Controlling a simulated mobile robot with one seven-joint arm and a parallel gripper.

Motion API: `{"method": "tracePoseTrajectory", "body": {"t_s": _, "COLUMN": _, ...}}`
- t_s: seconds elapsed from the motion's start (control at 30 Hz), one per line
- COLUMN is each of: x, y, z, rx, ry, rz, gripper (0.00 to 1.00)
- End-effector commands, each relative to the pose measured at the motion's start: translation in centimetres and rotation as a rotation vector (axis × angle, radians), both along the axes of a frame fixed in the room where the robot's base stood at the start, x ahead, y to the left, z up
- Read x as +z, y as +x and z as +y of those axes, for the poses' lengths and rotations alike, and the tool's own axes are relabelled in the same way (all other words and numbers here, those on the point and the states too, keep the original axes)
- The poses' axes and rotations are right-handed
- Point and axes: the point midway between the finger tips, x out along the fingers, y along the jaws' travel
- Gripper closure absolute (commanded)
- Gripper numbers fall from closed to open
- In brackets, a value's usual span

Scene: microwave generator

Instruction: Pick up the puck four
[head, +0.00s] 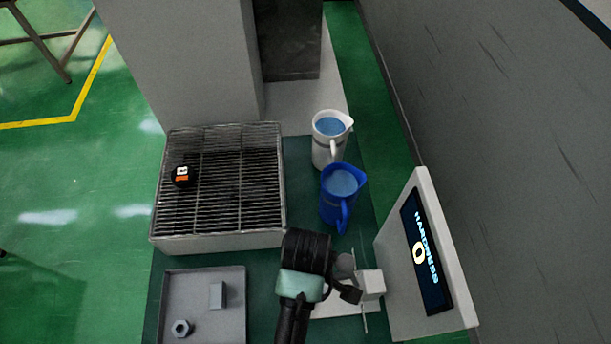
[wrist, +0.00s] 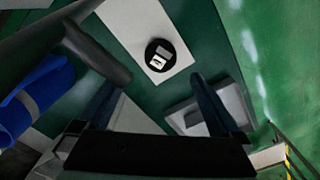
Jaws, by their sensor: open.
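A round black puck (wrist: 158,55) with a white and grey marked top lies on a white strip (wrist: 128,22) in the wrist view. Another black puck (head: 182,175) with an orange and white label sits on the left part of the metal grate (head: 240,185) in the head view. I cannot read a number on either puck. My gripper (wrist: 150,88) is open and empty, its dark fingers spread below and to either side of the puck in the wrist view. In the head view my gripper (head: 347,280) is partly hidden by my arm, near the hardness tester.
A white pitcher (head: 323,152) and a blue pitcher (head: 338,208) stand right of the grate. The hardness tester (head: 448,318) stands at the right. A grey tray (head: 205,300) holds a block (head: 217,295) and a nut-like piece (head: 181,328).

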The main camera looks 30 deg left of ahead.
Motion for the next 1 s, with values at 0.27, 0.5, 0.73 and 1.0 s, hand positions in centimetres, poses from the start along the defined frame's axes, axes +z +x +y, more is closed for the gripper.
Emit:
{"method": "tracePoseTrajectory", "body": {"t_s": 0.27, "x": -3.7, "y": 0.0, "z": 0.0, "rx": -0.002, "ry": 0.0, "rz": -0.002, "gripper": 0.0}}
{"method": "tracePoseTrajectory", "body": {"t_s": 0.5, "x": -5.5, "y": -0.3, "z": 0.2, "rx": -0.001, "ry": 0.0, "rz": 0.0, "gripper": 0.0}}
{"method": "tracePoseTrajectory", "body": {"t_s": 0.73, "x": -8.4, "y": -0.4, "z": 0.4, "rx": -0.003, "ry": 0.001, "rz": -0.003, "gripper": 0.0}}
{"method": "tracePoseTrajectory", "body": {"t_s": 1.0, "x": -9.1, "y": -0.4, "z": 0.4, "rx": -0.003, "ry": 0.001, "rz": -0.005, "gripper": 0.0}}
